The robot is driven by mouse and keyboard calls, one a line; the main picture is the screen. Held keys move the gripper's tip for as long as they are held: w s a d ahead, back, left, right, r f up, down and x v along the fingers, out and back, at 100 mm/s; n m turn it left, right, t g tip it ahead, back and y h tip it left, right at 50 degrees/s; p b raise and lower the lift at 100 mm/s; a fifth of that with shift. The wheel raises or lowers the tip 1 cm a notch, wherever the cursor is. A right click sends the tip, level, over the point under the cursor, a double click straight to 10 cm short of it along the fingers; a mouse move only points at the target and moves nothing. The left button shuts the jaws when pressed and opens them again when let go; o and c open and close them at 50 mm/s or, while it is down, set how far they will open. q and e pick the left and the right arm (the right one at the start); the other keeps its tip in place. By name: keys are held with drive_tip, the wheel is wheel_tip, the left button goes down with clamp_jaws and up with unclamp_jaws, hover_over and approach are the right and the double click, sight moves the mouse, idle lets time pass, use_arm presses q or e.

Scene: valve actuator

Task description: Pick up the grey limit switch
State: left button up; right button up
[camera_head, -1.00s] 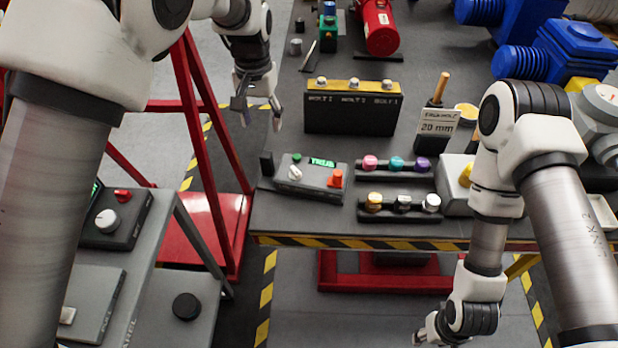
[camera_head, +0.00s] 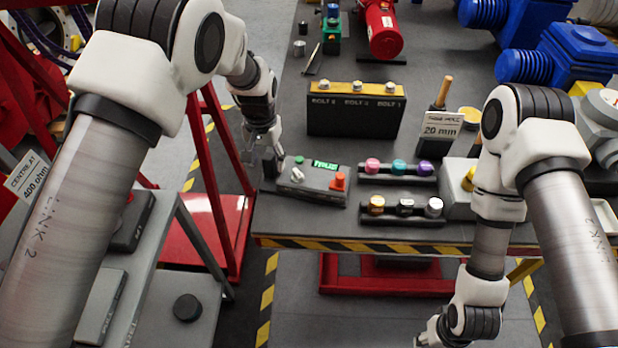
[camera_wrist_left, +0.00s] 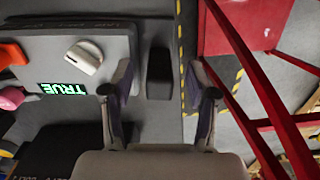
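A small upright dark grey block, which looks like the limit switch (camera_head: 269,165), stands at the table's left edge, beside the box with the green TRUE display (camera_head: 320,180). My left gripper (camera_head: 264,148) is over the block, pointing down, and partly hides it in the head view. In the left wrist view the block (camera_wrist_left: 159,73) lies between the two spread fingers, with a gap on each side. The left gripper is open and empty. My right gripper (camera_head: 430,334) is low at the bottom edge, mostly cut off or hidden; its fingers are unclear.
A black box labelled with bolts (camera_head: 355,115) stands behind. A red frame (camera_head: 213,135) rises left of the table.

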use_arm(q)
clamp_jaws()
drive_tip(key=shift+r, duration=0.1)
